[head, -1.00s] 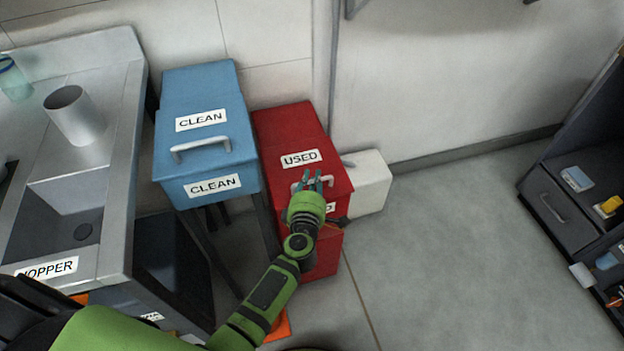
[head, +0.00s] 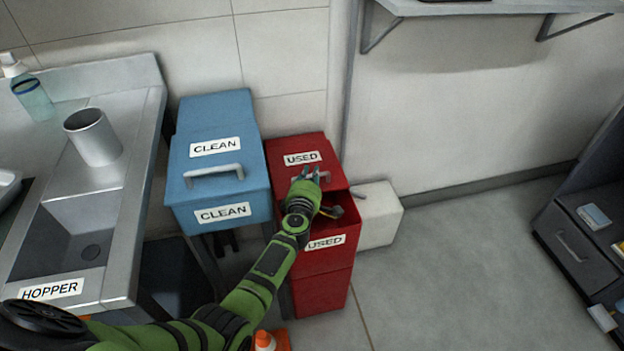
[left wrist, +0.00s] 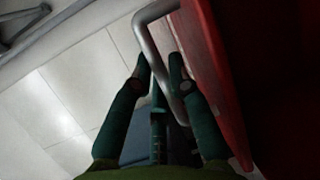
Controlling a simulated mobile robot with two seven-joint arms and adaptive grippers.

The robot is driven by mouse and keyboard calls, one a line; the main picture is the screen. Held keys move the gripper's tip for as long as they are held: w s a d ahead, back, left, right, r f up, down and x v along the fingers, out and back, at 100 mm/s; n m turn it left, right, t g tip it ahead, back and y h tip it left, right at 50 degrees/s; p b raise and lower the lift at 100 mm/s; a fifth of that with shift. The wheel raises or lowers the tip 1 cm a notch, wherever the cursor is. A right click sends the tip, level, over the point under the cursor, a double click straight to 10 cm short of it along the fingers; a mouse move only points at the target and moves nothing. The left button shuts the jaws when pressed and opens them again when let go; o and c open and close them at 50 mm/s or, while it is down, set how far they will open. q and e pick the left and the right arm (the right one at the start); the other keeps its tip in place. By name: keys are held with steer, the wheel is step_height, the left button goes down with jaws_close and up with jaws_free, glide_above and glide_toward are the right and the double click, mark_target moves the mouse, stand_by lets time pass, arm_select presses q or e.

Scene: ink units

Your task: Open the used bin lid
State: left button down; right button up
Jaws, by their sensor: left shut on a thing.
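The red used bin (head: 322,292) stands to the right of the blue clean bin, with a USED label on its front and another on its lid. The used bin's lid (head: 287,151) is partly raised at its front, and a dark gap with some contents shows under it. My left gripper (head: 308,174) is at the lid's front edge, shut on the lid's handle (head: 326,178). In the left wrist view the grey handle (left wrist: 150,38) passes between the green fingers (left wrist: 160,68), beside the red lid (left wrist: 208,70). My right gripper is not in view.
The blue clean bin (head: 216,171) is close on the left, its lid shut. A steel hopper sink (head: 138,215) is at the far left. A white box (head: 379,217) is right of the used bin. An orange cone (head: 266,342) is in front. Floor at right is clear.

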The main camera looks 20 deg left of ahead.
arm_select(q)
steer(key=c, duration=1.5)
jaws_free()
steer(key=shift+o, duration=0.4)
steer(key=shift+s+d, duration=0.15)
steer(key=shift+s, duration=0.05)
steer(key=s+d+r+p, duration=0.1)
steer(key=s+d, duration=0.3)
steer(key=s, duration=0.5)
steer(key=s+d+p, duration=0.1)
steer(key=s+d, duration=0.3)
steer(key=s, duration=0.4)
steer(key=s+d+f+m+g+h+p, duration=0.3)
steer(key=s+f+m+g+h+p, duration=0.1)
steer(key=s+f+m+p, duration=0.6)
steer(key=shift+s+f+m+g+h, duration=0.4)
steer(key=shift+s+f+m+g, duration=0.45)
steer(key=shift+m, duration=1.05)
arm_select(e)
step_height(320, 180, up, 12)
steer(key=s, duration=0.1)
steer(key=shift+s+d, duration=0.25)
arm_select(q)
steer(key=shift+s+r+t, duration=0.15)
steer(key=shift+t, duration=0.1)
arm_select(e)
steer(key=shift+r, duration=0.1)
